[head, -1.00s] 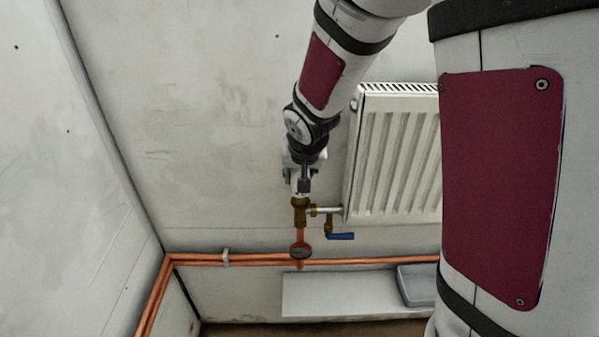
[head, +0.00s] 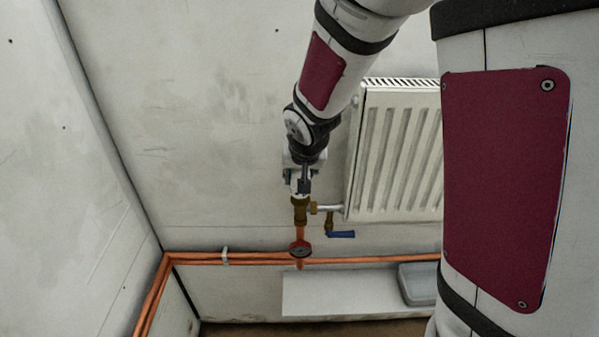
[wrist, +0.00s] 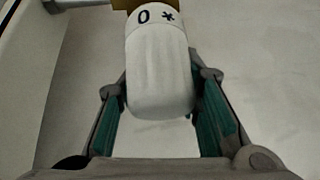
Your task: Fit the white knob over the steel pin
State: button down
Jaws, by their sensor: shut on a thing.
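The white knob (wrist: 160,75) is between the two fingers of my gripper (wrist: 160,115) in the wrist view, with "0" and a star mark near its far end. A small part of the brass valve body (wrist: 142,3) shows just beyond the knob. In the head view my gripper (head: 303,180) is right above the brass valve body (head: 300,210) on the copper pipe, shut on the knob. The steel pin is hidden in both views. I cannot tell whether the knob is seated on it.
The white radiator (head: 395,150) is on the wall to the right. A grey tray (head: 418,284) rests on a white shelf (head: 335,293). The wall at left is clear.

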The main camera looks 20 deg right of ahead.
jog(key=shift+f+b, duration=0.9)
jog(key=shift+b, duration=0.05)
dwell(0.9)
jog(key=c, duration=0.6)
grip_release()
jog(key=shift+r+p, duration=3.15)
jog(key=shift+r, duration=1.25)
